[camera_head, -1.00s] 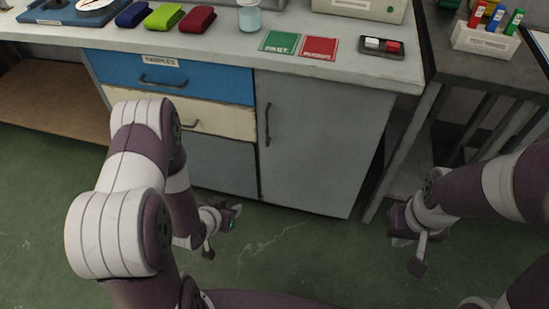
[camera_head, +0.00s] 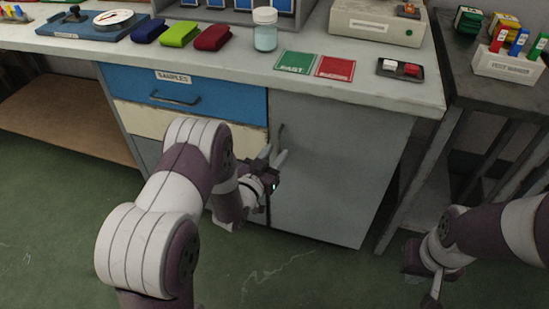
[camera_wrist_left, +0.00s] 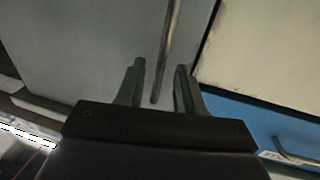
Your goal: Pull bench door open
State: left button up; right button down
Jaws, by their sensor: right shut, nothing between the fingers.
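The bench door (camera_head: 335,180) is a grey panel at the right of the bench front and looks closed. Its upright dark bar handle (camera_head: 281,140) is near the door's left edge. My left gripper (camera_head: 274,155) is open at the handle's lower part, fingers pointing up at the door. In the left wrist view the handle (camera_wrist_left: 169,45) runs down between the two open fingers (camera_wrist_left: 159,75), with a gap on each side; I cannot tell how deep it sits between them. My right gripper (camera_head: 432,296) is shut and empty, low at the right, away from the door.
Left of the door are a blue drawer (camera_head: 225,97) and a cream drawer (camera_head: 145,119). The bench top (camera_head: 235,60) carries a jar (camera_head: 265,30), green and red cards and a small tray (camera_head: 400,70). A dark side table (camera_head: 455,85) stands close at the right. Green floor before the door is clear.

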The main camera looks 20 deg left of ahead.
pick_arm(q)
jog(key=shift+w, duration=0.15)
grip_shut()
dwell(1.4)
